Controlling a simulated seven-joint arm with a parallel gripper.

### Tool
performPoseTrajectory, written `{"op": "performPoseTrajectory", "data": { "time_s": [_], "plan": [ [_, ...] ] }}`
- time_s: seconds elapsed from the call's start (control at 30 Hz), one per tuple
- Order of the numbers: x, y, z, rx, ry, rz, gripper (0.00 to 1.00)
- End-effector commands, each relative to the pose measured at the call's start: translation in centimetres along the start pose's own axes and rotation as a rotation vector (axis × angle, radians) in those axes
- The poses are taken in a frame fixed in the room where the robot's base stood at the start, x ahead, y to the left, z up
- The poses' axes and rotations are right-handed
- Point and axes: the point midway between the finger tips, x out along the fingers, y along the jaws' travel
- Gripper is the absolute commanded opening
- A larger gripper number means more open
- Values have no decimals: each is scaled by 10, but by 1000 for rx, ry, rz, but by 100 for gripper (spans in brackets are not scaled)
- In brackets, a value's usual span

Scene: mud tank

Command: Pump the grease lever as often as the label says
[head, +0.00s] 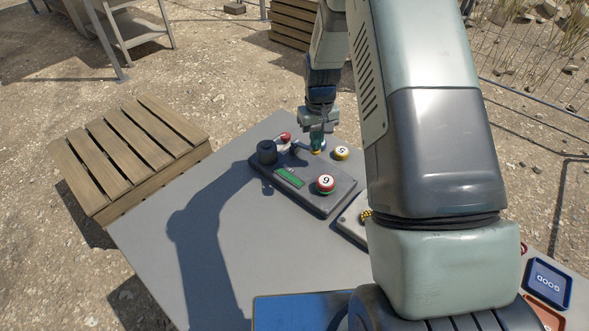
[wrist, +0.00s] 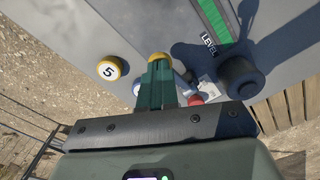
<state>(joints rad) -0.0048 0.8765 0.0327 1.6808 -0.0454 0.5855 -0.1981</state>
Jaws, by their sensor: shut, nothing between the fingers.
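A dark grey unit (head: 318,198) lies on the table, with a green strip (head: 289,177) on top; in the wrist view the strip (wrist: 215,20) has the word LEVEL beside it. A small red knob (head: 285,136) with pale metal parts near it stands at the unit's far edge; red also shows behind my fingers in the wrist view (wrist: 195,101). I cannot tell whether it is the grease lever. No pump count is readable.
A black cylinder (head: 267,152) stands at the unit's left corner. A blue GOOD tray (head: 547,283) is at right. The table's left part is clear.

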Motion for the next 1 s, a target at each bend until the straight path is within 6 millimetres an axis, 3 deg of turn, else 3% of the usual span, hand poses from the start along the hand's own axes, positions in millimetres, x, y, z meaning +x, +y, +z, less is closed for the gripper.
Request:
{"op": "performPoseTrajectory", "data": {
  "time_s": [0.8, 1.0],
  "plan": [
    [32, 0, 0, 0, 0, 0, 0],
    [32, 0, 0, 0, 1, 0, 0]
  ]
}}
